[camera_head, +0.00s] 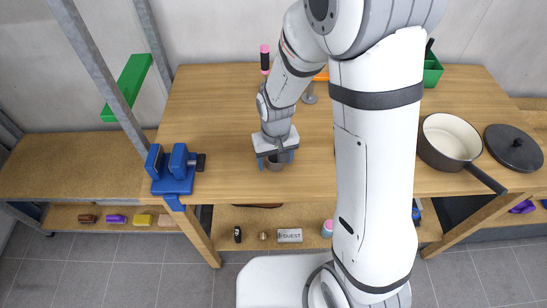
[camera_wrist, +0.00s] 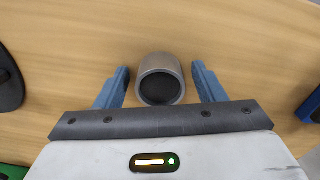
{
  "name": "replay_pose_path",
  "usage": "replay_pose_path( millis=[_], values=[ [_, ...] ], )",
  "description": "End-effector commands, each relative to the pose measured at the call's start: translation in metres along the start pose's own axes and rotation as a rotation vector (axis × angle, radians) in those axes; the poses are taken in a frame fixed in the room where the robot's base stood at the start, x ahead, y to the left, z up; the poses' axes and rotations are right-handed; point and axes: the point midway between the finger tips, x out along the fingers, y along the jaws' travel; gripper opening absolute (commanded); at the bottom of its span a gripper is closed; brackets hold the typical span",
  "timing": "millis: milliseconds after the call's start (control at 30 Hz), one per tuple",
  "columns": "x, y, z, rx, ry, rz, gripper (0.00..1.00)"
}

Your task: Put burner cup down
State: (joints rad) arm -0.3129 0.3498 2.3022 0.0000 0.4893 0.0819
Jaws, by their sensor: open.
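The burner cup (camera_wrist: 160,66) is a small grey metal cup with a dark inside. In the wrist view it stands between the two blue fingers of my gripper (camera_wrist: 162,88), with a gap on each side. In the head view my gripper (camera_head: 275,160) is low over the wooden workbench (camera_head: 225,120), near its front edge, and the cup (camera_head: 274,166) shows partly between the fingers. The gripper is open. The cup appears to rest upright on the bench top.
A blue vise (camera_head: 174,172) is clamped at the bench's front left. A pan (camera_head: 450,138) and a dark lid (camera_head: 513,148) lie at the right. Behind my gripper stand a pink-topped item (camera_head: 265,60) and a grey stand (camera_head: 309,94).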

Motion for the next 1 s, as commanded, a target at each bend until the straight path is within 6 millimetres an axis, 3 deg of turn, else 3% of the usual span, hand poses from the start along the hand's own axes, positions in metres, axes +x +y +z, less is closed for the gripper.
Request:
replay_pose_path(
  millis=[267, 700, 1000],
  values=[
    [-0.020, 0.000, -0.001, 0.001, 0.006, 0.000, 0.63],
    [-0.106, 0.001, -0.001, 0.002, 0.003, 0.000, 0.63],
    [-0.124, 0.002, 0.001, 0.003, 0.001, 0.000, 0.63]
  ],
)
